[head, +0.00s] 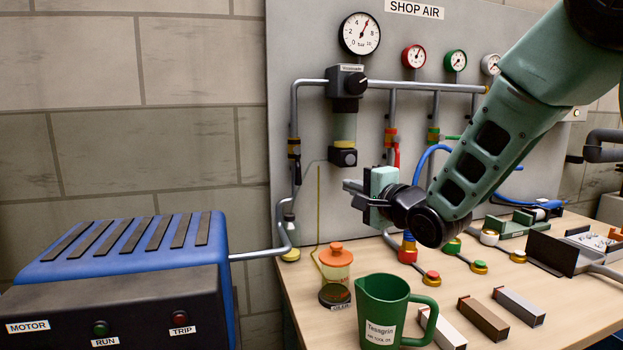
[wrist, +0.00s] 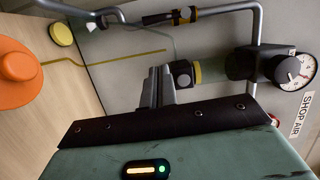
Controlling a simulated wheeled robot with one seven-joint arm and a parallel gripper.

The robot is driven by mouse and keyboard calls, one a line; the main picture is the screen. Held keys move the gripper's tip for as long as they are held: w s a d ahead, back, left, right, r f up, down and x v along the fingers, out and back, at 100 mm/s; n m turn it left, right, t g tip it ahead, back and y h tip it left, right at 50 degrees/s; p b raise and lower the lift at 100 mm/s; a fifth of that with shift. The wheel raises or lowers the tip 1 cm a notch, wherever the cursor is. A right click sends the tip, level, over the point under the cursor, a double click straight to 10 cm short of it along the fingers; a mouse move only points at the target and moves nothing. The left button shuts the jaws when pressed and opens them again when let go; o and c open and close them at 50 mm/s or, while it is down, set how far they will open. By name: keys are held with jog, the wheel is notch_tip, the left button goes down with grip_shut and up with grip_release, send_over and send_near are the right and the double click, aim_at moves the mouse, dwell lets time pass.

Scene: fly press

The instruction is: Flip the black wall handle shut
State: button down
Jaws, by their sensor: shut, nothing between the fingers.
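The black wall handle (head: 298,173) is a small lever at the valve on the left vertical pipe of the grey panel. It hangs down, roughly along the pipe. In the wrist view the handle (wrist: 158,19) lies along the pipe at the top, beside yellow bands. My gripper (head: 350,187) is to the right of and slightly below the handle in the head view, apart from it. Its fingers (wrist: 158,75) are together and empty, pointing toward the panel. In the wrist view a gap of bare panel separates the fingertips from the handle.
The regulator (head: 346,85) and its bowl hang above my gripper. An orange-capped oiler (head: 336,262) and a green jug (head: 383,312) stand on the wooden bench below. A blue motor unit (head: 130,250) is at left, its pipe (head: 262,254) running to the panel.

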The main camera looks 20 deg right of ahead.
jog(key=p, duration=0.2)
send_near(296, 179)
jog(key=w+d, duration=0.4)
jog(key=w, duration=0.1)
jog(key=shift+w+a+r, duration=0.1)
jog(key=shift+w+a, duration=0.2)
jog(key=shift+a, duration=0.25)
jog(key=shift+w+a+r, duration=0.1)
jog(key=shift+w+a, duration=0.15)
jog(key=shift+a, duration=0.35)
jog(key=shift+w+a+r, duration=0.1)
jog(key=shift+w+a, duration=0.2)
jog(key=shift+a, duration=0.25)
jog(key=shift+a+f+m+b, duration=0.2)
jog(key=shift+a+m+b, duration=0.15)
jog(key=shift+m+b, duration=0.3)
jog(key=m+b, duration=0.1)
jog(key=b, duration=0.1)
jog(key=a+m+t+b, duration=0.1)
jog(key=m+b, duration=0.1)
jog(key=shift+a+f+b, duration=0.3)
jog(key=shift+a+f, duration=0.05)
jog(key=shift+f, duration=0.05)
jog(key=a+r+m+t+h+b, duration=0.2)
jog(key=a+r+m+h+b, duration=0.2)
jog(key=m+b, duration=1.3)
jog(key=shift+a+r+t+h+b, duration=0.3)
jog(key=shift+a+r+t+b, duration=0.15)
jog(key=shift+a, duration=0.6)
jog(key=shift+r, duration=0.1)
